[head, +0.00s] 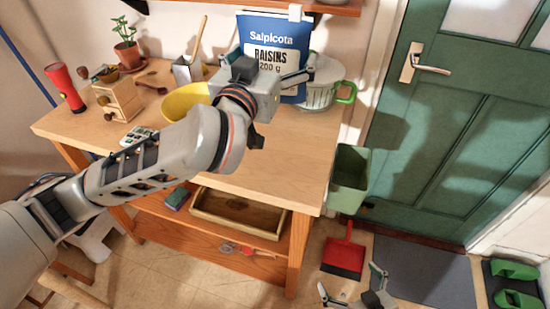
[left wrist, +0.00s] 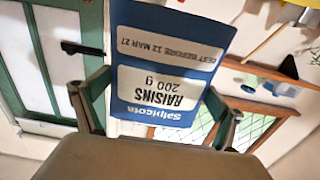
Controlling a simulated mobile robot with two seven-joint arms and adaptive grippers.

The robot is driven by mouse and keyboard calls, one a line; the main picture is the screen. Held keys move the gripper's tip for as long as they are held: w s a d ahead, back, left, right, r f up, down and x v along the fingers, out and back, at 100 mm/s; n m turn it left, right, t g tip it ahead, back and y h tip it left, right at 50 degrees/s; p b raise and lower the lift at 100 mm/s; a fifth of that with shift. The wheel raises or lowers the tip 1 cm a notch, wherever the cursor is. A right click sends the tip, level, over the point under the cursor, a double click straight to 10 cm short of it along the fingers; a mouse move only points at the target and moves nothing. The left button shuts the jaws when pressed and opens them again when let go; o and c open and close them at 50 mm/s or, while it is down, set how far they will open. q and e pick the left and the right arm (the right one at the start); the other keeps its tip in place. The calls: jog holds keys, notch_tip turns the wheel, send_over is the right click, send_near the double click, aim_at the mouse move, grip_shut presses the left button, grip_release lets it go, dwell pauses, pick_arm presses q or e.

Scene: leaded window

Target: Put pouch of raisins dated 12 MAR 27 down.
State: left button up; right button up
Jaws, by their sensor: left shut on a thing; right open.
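The blue pouch of raisins (head: 273,32) is upright over the back right of the wooden table (head: 290,140). Its white label reads RAISINS 200 g in the head view. In the left wrist view the pouch (left wrist: 165,30) appears upside down, and its date strip reads BEST BEFORE 12 MAR 27. My left gripper (head: 274,72) is shut on the pouch, with a finger at each side in the left wrist view (left wrist: 157,88). The gripper hides the pouch's lower part, so I cannot tell whether it touches the table. My right gripper (head: 352,285) is open and empty, low at the bottom edge.
A white pot with green handles (head: 322,92) stands close right of the pouch. A yellow bowl (head: 184,100), a utensil holder (head: 188,70), a small wooden drawer box (head: 118,103) and a red flashlight (head: 65,88) are farther left. The table's front right is clear. A green bin (head: 349,180) stands beside it.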

pick_arm(q)
jog(key=shift+d+f, duration=0.2)
jog(key=shift+f, duration=0.15)
notch_tip(320, 180, down, 19)
jog(key=b, duration=0.5)
jog(key=shift+b, duration=0.3)
jog(key=shift+r, duration=0.1)
jog(key=o, duration=1)
jog(key=shift+f, duration=0.2)
